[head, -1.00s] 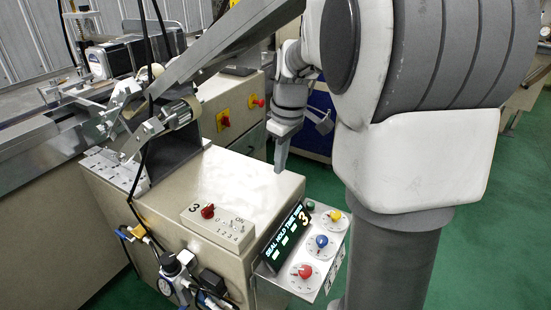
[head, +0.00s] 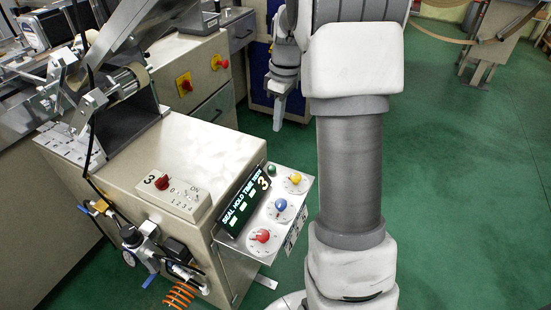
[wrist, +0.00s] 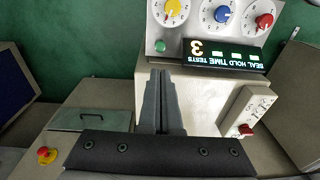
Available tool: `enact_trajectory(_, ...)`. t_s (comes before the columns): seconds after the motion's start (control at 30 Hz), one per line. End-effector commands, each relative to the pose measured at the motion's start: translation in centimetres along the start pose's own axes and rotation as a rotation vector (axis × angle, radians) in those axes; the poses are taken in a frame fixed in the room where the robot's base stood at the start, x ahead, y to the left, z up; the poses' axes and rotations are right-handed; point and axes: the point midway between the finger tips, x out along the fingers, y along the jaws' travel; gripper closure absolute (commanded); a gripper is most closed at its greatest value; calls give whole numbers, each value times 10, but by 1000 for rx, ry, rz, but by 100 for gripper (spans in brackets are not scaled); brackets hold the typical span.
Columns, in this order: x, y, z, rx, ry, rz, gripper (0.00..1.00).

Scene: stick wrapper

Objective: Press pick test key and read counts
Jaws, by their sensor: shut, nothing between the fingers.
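My gripper (head: 278,127) is shut and empty, pointing down beyond the far right corner of the machine's top in the head view. A sloped panel (head: 270,242) holds a small green button (head: 271,169) and dials with yellow (head: 295,178), blue (head: 280,204) and red (head: 262,236) knobs. Its display (head: 247,199) reads SEAL HOLD TIME TESTS with a yellow 3 and pale bars. In the wrist view, the closed fingertips (wrist: 161,73) appear just below the green button (wrist: 162,47), apart from it in the picture; their height above it cannot be told.
A switch box (head: 172,197) with a red knob, marked 3, ON and 0 to 4, sits on the cream machine top (head: 200,150). A red stop button on yellow (head: 184,84) is on a cabinet behind. Green floor (head: 450,200) is open at right.

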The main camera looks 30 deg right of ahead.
Motion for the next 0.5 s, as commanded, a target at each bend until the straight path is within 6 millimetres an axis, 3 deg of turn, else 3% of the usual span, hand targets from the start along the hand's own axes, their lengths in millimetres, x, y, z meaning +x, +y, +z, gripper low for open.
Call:
enact_trajectory(0.27,11,0,0,0,-1,-1,100)
enact_trajectory(0.5,58,-1,1,0,-2,-3,100)
